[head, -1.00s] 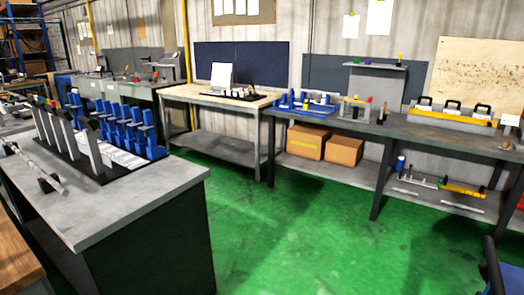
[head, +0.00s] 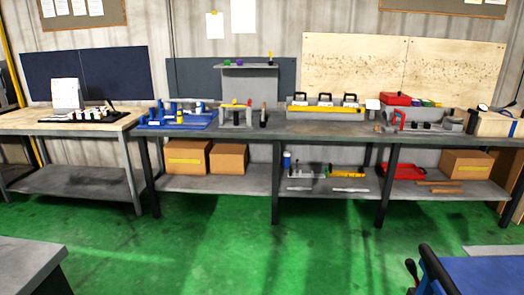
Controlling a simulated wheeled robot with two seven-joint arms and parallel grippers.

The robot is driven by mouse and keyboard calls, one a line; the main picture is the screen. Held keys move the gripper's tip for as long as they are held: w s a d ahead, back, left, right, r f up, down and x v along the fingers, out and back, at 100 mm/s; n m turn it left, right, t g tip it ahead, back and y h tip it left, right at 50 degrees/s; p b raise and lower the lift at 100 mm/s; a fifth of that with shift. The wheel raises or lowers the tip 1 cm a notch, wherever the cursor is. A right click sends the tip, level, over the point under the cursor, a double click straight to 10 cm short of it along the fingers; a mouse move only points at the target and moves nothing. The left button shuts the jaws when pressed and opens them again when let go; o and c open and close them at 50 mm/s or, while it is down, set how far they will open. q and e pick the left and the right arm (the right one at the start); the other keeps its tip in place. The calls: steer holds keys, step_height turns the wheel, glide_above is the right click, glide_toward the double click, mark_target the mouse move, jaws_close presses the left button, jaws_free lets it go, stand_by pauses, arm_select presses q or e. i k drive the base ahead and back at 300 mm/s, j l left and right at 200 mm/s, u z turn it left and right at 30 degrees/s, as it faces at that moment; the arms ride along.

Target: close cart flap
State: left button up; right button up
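A blue object with a black tubular bar (head: 432,268) along its left side shows at the bottom right corner of the head view; it may be the cart. Its blue top (head: 475,277) is cut off by the frame edge. I cannot make out a flap on it. A small black knob or lever (head: 411,268) stands just left of the bar. Neither of my grippers is in view.
A long dark workbench (head: 330,131) with fixtures and a lower shelf runs along the wall. A wood-topped table (head: 95,124) adjoins it on the left. A grey bench corner (head: 30,258) is at the bottom left. The green floor (head: 240,250) between is clear.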

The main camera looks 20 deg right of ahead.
mark_target(474, 251)
steer(key=i+l+z, duration=0.2)
steer(key=i+z, duration=0.2)
steer(key=i, duration=0.55)
steer(key=i+j+z, duration=0.1)
steer(key=i+z, duration=0.3)
steer(key=i, duration=0.6)
steer(key=i+z, duration=0.35)
steer(key=i+j+z, duration=0.1)
steer(key=i+z, duration=0.2)
steer(key=i, duration=0.3)
steer(key=i+j+z, duration=0.2)
steer(key=i+z, duration=0.35)
steer(key=z, duration=0.3)
steer(key=i+z, duration=0.25)
steer(key=z, duration=0.2)
steer(key=i+z, duration=0.2)
steer(key=z, duration=0.3)
steer(key=i+j+z, duration=0.15)
steer(key=z, duration=0.3)
steer(key=i+j+z, duration=0.15)
steer(key=z, duration=0.35)
steer(key=j, duration=0.1)
